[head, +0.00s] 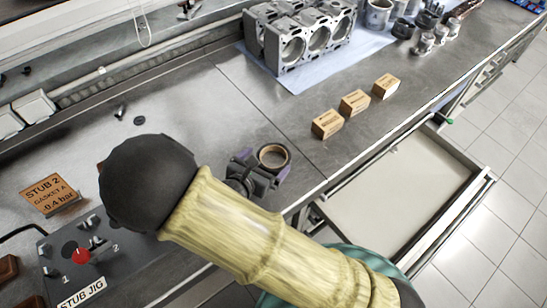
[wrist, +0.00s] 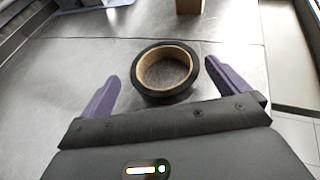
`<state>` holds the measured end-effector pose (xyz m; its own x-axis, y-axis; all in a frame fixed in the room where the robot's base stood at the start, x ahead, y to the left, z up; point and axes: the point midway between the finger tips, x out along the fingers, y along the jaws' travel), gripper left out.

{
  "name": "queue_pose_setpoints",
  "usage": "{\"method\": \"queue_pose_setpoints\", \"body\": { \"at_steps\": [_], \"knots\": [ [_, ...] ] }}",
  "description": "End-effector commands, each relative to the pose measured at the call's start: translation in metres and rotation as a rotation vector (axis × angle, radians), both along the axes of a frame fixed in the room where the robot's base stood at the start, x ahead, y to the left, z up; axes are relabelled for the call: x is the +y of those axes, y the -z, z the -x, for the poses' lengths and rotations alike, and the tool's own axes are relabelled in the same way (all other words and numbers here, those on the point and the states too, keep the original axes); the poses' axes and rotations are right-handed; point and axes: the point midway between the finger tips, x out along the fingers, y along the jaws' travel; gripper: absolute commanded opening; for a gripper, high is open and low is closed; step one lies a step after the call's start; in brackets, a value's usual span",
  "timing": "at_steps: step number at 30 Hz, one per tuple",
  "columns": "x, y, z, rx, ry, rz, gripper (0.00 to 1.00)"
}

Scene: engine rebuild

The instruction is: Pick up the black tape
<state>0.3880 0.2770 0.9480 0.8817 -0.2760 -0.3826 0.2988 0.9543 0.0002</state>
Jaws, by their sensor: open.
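The black tape (head: 273,157) is a roll with a tan cardboard core, lying flat on the grey metal bench near its front edge. In the wrist view the tape (wrist: 164,93) lies just ahead of my gripper (wrist: 162,85), between the lines of its two purple fingers. The right finger is very close to the roll, and the left finger has a clear gap to it. I cannot tell whether either finger touches it. My gripper (head: 262,167) is open and empty. My arm hides part of the bench in the head view.
Small cardboard boxes (head: 354,103) stand beyond the tape, with an engine block (head: 305,40) on a blue sheet behind them. An open drawer (head: 405,190) juts out below the bench at right. The stub jig (head: 75,262) and a sign (head: 50,194) are at left.

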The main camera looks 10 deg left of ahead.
Motion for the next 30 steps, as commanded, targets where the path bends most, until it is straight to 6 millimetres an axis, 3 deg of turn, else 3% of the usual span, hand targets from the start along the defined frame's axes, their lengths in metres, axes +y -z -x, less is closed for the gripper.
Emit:
{"method": "queue_pose_setpoints", "body": {
  "at_steps": [13,30],
  "knots": [
    [-0.017,0.020,-0.042,0.000,0.003,0.001,1.00],
    [-0.017,0.022,-0.044,0.000,0.001,0.000,0.98]
  ]
}}
